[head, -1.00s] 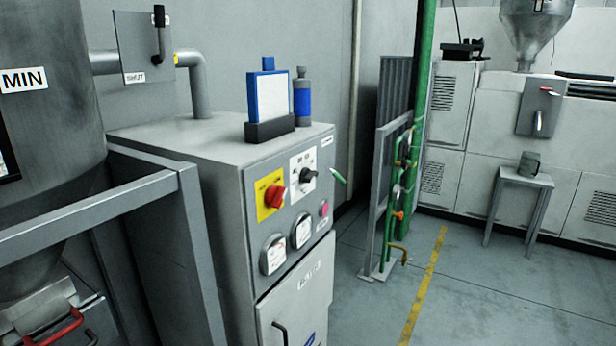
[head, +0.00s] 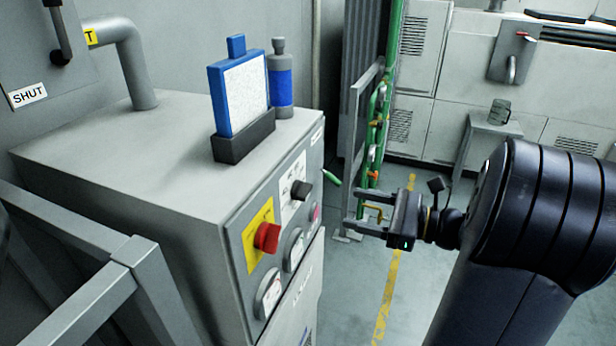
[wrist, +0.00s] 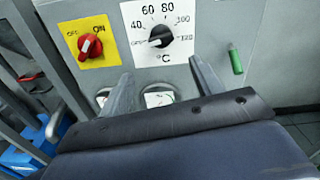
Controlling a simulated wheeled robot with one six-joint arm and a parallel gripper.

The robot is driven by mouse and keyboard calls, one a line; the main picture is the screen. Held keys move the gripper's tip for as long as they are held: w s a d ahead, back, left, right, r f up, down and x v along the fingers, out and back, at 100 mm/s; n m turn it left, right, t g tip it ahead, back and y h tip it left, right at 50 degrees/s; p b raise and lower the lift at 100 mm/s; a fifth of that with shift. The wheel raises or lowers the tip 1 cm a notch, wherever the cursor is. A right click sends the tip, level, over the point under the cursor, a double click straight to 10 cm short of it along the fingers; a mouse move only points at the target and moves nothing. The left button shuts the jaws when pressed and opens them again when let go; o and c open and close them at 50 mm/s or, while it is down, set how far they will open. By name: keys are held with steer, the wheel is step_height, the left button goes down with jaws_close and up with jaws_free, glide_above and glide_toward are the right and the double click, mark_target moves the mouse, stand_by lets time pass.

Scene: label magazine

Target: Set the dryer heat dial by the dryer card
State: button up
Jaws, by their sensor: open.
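The heat dial (head: 301,190) is a black knob on a white plate on the front of the grey dryer cabinet. In the wrist view the dial (wrist: 160,37) has a scale with 40, 60, 80 and 100 around it and °C below. Its pointer seems to lie toward the left, but the exact setting is unclear. The dryer card (head: 245,95) is a white sheet in a blue frame, upright in a black holder on the cabinet top; its writing is unreadable. My gripper (head: 354,208) is open and empty, in front of the panel and apart from the dial. Its fingers (wrist: 160,72) show below the dial.
A red ON/OFF switch (wrist: 90,46) on a yellow plate sits left of the dial. Gauges (head: 293,249) lie below. A green-tipped part (wrist: 235,59) sticks out at right. A grey bottle with a blue band (head: 281,85) stands beside the card. Open floor lies to the right.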

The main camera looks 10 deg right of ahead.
mark_target(302, 192)
steer(key=p+x, duration=0.1)
steer(key=x, duration=0.9)
steer(key=shift+w+a+r+p, duration=0.2)
steer(key=shift+w+p, duration=0.05)
steer(key=shift+p, duration=0.05)
steer(key=shift+c, duration=0.3)
steer(key=c, duration=0.9)
